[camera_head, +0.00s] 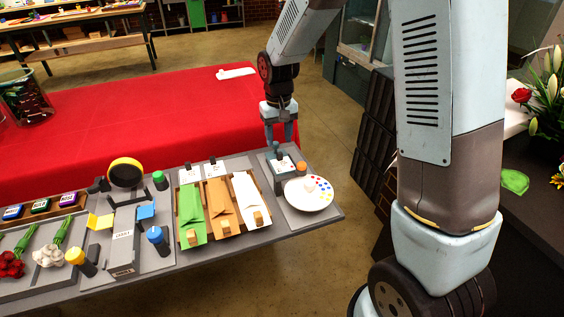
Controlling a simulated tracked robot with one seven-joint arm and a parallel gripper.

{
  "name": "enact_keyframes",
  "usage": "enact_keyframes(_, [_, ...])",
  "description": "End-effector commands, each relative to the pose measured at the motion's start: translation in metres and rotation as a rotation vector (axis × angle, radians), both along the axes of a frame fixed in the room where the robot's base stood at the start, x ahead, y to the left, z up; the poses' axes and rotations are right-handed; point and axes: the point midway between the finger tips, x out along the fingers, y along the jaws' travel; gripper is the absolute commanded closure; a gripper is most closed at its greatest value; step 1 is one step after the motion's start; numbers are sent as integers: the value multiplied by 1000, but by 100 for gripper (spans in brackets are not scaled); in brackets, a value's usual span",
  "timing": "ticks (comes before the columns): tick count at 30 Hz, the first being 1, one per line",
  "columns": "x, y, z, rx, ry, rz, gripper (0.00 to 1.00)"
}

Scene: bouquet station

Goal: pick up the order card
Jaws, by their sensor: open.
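My gripper (280,138) points down above the far edge of the grey table's right end, its two fingers apart and nothing visible between them. Just below it in the picture, a small white card-like piece (286,166) lies on a grey board beside small dark posts. Two more small white cards with faint marks, a left one (190,175) and a right one (214,170), stand behind the coloured envelopes. The marks are too small to read, so I cannot tell for certain which is the order card.
A round white palette (308,194) with coloured dots sits at the table's right end. A red-covered table (130,115) lies behind. Flowers (545,95) stand far right.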

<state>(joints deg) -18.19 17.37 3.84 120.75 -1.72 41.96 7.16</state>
Motion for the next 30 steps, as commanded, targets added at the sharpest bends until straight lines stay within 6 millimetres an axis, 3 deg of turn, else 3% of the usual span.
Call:
enact_keyframes(8, [0, -1, -18, -1, 2, 0, 51])
enact_keyframes(18, [3, -4, -58, 0, 1, 1, 51])
enact_keyframes(26, [3, -4, -61, 0, -1, 1, 51])
enact_keyframes(30, [3, -3, -61, 0, -1, 1, 62])
